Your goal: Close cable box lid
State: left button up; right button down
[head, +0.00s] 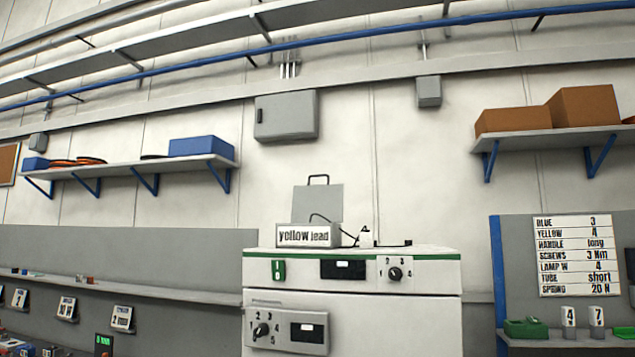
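Neither of my grippers shows in the head view.
A small white item (366,238) stands right of the box. The cabinet front has knobs and displays. A grey wall box (286,116) hangs above. Shelves with blue boxes (201,146) and brown boxes (583,107) flank it. A parts board (578,255) stands at right.

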aim_at(327, 200)
jog(key=z, duration=0.8)
jog(key=j+z, duration=1.2)
